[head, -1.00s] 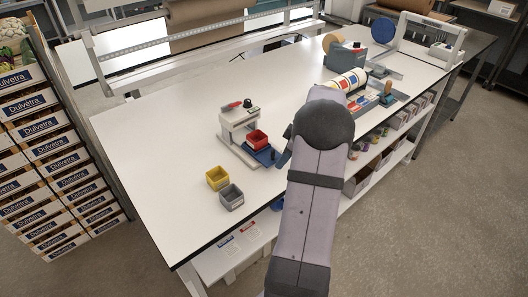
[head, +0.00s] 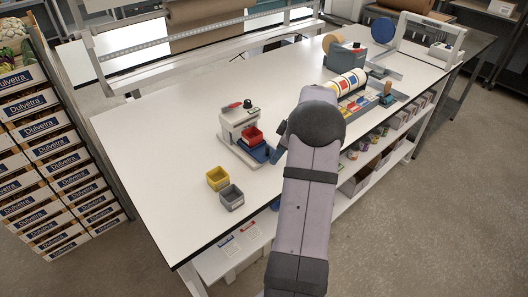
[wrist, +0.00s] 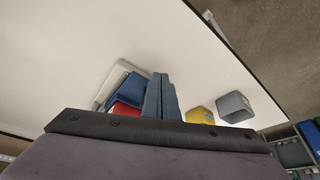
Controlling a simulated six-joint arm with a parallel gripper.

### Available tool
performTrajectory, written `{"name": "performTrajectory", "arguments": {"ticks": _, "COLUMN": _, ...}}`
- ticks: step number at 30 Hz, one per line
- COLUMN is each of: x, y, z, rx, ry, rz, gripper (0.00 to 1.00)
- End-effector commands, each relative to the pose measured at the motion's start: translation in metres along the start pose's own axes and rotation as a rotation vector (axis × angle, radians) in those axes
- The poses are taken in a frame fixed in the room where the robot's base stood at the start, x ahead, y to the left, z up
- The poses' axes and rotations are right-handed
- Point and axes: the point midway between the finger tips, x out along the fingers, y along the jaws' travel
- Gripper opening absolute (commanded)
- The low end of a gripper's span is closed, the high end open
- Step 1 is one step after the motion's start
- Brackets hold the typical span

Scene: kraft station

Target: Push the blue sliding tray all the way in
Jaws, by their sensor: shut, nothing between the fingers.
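The blue sliding tray (head: 262,153) sticks out of the front of a small white and grey press (head: 233,121) on the white table. A red bin (head: 253,136) sits on the tray, close to the press. My gripper (head: 276,156) is shut and empty at the tray's outer end; whether it touches the tray is hard to tell. In the wrist view the shut fingers (wrist: 160,98) stand beside the blue tray (wrist: 125,90) and the red bin (wrist: 124,110), whose lower part is hidden by my gripper body.
A yellow bin (head: 217,178) and a grey bin (head: 231,197) stand on the table left of my gripper. A roll with coloured squares (head: 349,82) and other tools lie farther right. The table (head: 150,150) left of the press is clear.

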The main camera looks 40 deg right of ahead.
Motion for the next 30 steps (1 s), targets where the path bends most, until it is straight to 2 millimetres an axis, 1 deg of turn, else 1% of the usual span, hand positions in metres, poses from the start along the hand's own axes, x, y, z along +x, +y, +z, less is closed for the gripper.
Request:
{"name": "performTrajectory", "arguments": {"ticks": 15, "x": 0.001, "y": 0.001, "z": -0.002, "rx": -0.001, "ry": 0.000, "rz": -0.001, "gripper": 0.00}}
{"name": "performTrajectory", "arguments": {"ticks": 30, "x": 0.006, "y": 0.009, "z": -0.014, "rx": -0.001, "ry": 0.000, "rz": -0.001, "gripper": 0.00}}
